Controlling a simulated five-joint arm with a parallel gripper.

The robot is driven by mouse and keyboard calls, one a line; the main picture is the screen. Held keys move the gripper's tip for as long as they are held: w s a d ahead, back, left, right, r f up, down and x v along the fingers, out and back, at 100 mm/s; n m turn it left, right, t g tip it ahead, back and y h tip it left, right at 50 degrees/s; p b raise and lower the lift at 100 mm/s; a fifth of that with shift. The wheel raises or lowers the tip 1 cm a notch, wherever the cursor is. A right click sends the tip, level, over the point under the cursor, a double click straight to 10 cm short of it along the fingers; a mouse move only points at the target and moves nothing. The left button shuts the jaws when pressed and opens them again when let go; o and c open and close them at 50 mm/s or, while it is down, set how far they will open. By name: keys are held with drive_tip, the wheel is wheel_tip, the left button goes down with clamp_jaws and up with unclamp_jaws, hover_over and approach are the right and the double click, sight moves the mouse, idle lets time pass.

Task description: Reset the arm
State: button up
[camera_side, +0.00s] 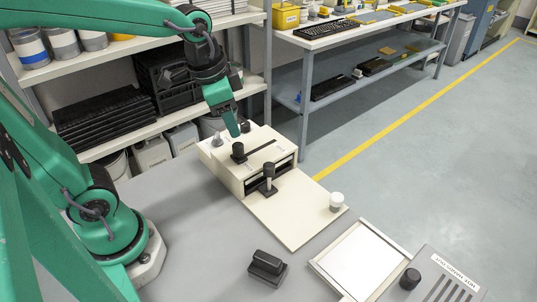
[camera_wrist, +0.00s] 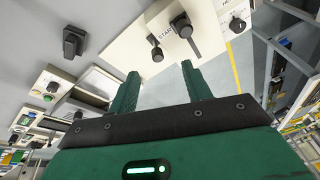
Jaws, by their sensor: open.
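My gripper (camera_side: 232,125) hangs pointing down, just above the back part of a cream machine (camera_side: 262,158) in the side view. In the wrist view its two green fingers (camera_wrist: 160,70) are apart with nothing between them. The machine has black knobs on top, a dark slot in front and a dark-handled lever (camera_side: 268,178). The wrist view shows a knob (camera_wrist: 181,25) beside the word START, just beyond the fingertips. I cannot tell the exact gap between fingertips and machine.
A cream board (camera_side: 290,215) with a white-topped knob (camera_side: 336,201) extends from the machine. A black block (camera_side: 267,266), a framed white tray (camera_side: 360,262) and a grey panel with a black knob (camera_side: 410,278) are on the table. Shelves (camera_side: 130,55) stand behind.

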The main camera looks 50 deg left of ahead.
drive_tip(key=s+a+r+n+t, duration=0.1)
drive_tip(key=s+n+t, duration=0.1)
drive_tip(key=s+n, duration=0.2)
drive_tip(key=shift+s+a+r+n+t, duration=0.15)
drive_tip(key=shift+s+a+n+t, duration=0.2)
drive_tip(key=shift+s, duration=1.1)
drive_tip(key=shift+c, duration=0.4)
idle(0.3)
